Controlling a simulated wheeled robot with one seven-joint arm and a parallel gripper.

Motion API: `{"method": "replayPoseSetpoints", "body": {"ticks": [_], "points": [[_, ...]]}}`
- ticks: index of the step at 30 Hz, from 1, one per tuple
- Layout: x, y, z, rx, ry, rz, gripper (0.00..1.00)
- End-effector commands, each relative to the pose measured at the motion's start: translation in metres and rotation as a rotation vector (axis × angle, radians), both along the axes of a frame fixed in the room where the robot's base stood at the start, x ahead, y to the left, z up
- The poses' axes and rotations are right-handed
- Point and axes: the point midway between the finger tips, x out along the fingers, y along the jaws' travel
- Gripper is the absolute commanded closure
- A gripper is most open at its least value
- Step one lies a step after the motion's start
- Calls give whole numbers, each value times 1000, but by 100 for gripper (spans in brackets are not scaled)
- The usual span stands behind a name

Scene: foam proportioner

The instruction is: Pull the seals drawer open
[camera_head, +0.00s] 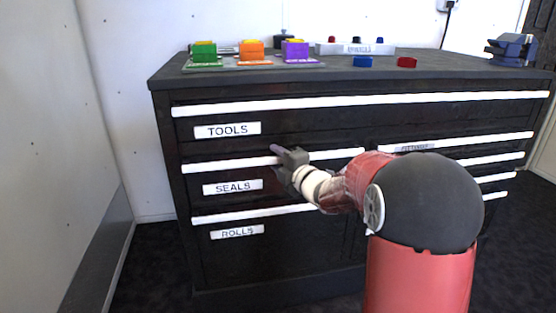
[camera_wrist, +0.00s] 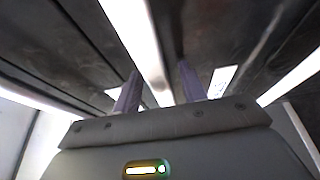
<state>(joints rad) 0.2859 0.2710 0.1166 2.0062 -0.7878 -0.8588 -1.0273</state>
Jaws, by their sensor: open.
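The seals drawer (camera_head: 215,203) is in the left column of the dark cabinet, below the tools drawer, and looks shut. Its SEALS label (camera_head: 233,187) sits under a long white handle strip (camera_head: 225,166). My gripper (camera_head: 279,156) is at the right part of this strip, with one purple finger showing just above it; the other finger is hidden in the head view. In the wrist view my open gripper (camera_wrist: 158,84) has one finger on each side of a white strip (camera_wrist: 135,35). I cannot tell whether the fingers touch it.
The tools drawer (camera_head: 290,124) is above and the rolls drawer (camera_head: 270,250) below, both with white strips. More drawers are at right, partly behind my arm. Coloured blocks and a vise (camera_head: 512,49) stand on the cabinet top (camera_head: 430,65). A wall (camera_head: 50,150) is at left.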

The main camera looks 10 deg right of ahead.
Motion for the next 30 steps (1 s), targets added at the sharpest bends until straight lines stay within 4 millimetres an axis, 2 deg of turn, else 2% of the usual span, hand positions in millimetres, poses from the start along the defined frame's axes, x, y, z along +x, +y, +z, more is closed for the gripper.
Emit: {"method": "replayPoseSetpoints", "body": {"ticks": [5,15,30], "points": [[0,0,0,0,0,0,58],[0,0,0,0,0,-1,100],[-7,0,-3,-1,0,-2,100]]}}
